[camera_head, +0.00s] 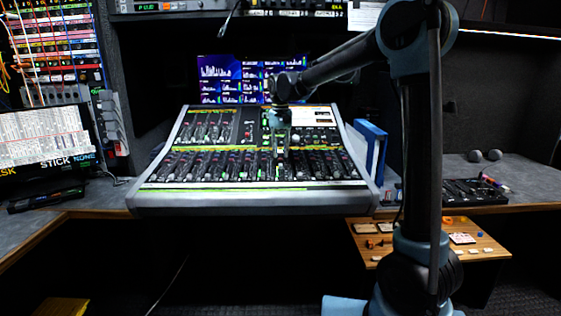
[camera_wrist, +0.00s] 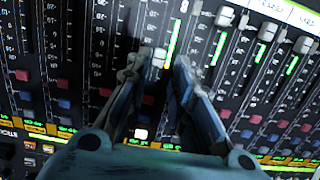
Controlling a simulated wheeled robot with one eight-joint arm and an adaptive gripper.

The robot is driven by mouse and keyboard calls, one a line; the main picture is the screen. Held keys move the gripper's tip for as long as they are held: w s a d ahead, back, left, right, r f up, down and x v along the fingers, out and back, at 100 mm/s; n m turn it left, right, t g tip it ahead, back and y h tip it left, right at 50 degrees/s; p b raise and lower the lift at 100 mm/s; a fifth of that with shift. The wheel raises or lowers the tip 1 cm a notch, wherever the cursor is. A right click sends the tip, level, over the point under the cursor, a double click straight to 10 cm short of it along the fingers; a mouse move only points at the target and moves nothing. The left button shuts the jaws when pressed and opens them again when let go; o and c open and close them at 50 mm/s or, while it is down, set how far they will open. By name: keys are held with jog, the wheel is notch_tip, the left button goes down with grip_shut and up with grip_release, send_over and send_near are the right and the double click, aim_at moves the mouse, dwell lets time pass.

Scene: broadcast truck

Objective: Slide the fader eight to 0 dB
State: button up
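The audio mixing console (camera_head: 160,199) stands on the desk with its rows of faders sloping towards me. My gripper (camera_head: 280,147) reaches down over the fader rows, right of the console's middle. In the wrist view my gripper (camera_wrist: 159,68) is open, with one finger on each side of a white fader cap (camera_wrist: 160,56). A gap shows between the fingertips, and whether either touches the cap is unclear. The fingers hide parts of the slot and scale.
More white fader caps, one of them close to the right finger (camera_wrist: 225,17), sit in strips to the right. Red and blue buttons (camera_wrist: 63,84) line the strips. Behind the console is a monitor (camera_head: 225,72); a blue binder (camera_head: 370,140) stands at its right.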

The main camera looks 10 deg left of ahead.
aim_at(281, 164)
notch_tip(281, 164, up, 7)
jog(key=shift+f, duration=0.2)
dwell(0.3)
jog(key=s+d+f, duration=0.2)
jog(key=s+d, duration=0.2)
jog(key=d, duration=0.5)
jog(key=s+d+f+m+t, duration=0.1)
jog(key=s+d, duration=0.3)
jog(key=d, duration=0.5)
jog(key=s+d+f, duration=0.2)
jog(key=s+d, duration=0.3)
jog(key=d, duration=0.4)
jog(key=s+d+f, duration=0.6)
jog(key=s+f, duration=0.2)
jog(key=s+d+f+m+t, duration=0.1)
jog(key=s+d+f, duration=0.6)
jog(key=s+f, duration=0.2)
jog(key=shift+s+d+f+m, duration=0.15)
jog(key=shift+d+f+m, duration=0.05)
jog(key=shift+f+m, duration=0.1)
jog(key=shift+w+f, duration=0.15)
jog(key=shift+w, duration=0.3)
